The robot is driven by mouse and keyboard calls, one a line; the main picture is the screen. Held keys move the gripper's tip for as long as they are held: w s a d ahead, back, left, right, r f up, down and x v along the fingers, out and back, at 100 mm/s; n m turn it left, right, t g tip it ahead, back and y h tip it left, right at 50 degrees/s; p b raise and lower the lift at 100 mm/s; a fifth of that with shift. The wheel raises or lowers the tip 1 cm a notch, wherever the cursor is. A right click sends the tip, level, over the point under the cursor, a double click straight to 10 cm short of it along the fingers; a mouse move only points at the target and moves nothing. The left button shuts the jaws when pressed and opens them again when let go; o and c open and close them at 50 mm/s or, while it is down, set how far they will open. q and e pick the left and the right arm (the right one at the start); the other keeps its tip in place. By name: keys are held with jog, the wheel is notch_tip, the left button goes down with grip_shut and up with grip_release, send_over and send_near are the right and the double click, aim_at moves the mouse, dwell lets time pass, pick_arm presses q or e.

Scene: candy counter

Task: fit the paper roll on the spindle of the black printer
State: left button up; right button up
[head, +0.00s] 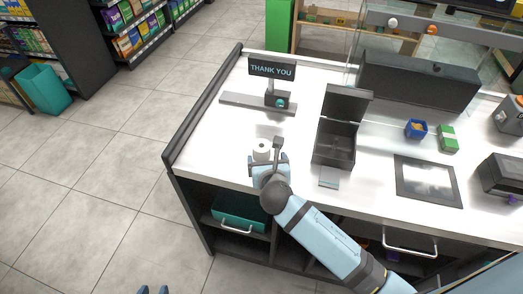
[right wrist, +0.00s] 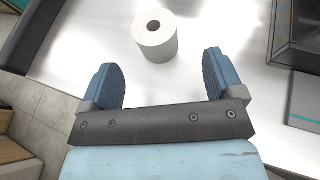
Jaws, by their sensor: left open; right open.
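The white paper roll (head: 262,148) stands upright on the white counter, left of the open black box. In the right wrist view the roll (right wrist: 155,38) shows its core hole on top. My right gripper (head: 269,163) is open and empty; its blue fingers (right wrist: 163,80) point toward the roll, which is just beyond the fingertips. The black box with its lid raised, which looks like the printer (head: 334,146), stands to the right of the roll; I cannot make out a spindle in it. My left gripper (head: 153,290) shows only its fingertips at the bottom edge, open and empty, over the floor.
A THANK YOU sign (head: 271,68) on a grey base stands behind the roll. A dark flat pad (head: 428,181), a blue box (head: 415,128) and a green stack (head: 448,138) lie to the right. The counter's black raised edge (head: 200,108) runs along the left.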

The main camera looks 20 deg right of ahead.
aim_at(261, 146)
jog(key=x, duration=0.3)
jog(key=shift+w, duration=0.1)
jog(key=x, duration=0.5)
jog(key=shift+w+a+r, duration=0.1)
jog(key=shift+w+a, duration=0.1)
jog(key=shift+a, duration=0.05)
jog(key=shift+c, duration=1.2)
jog(key=c, duration=0.9)
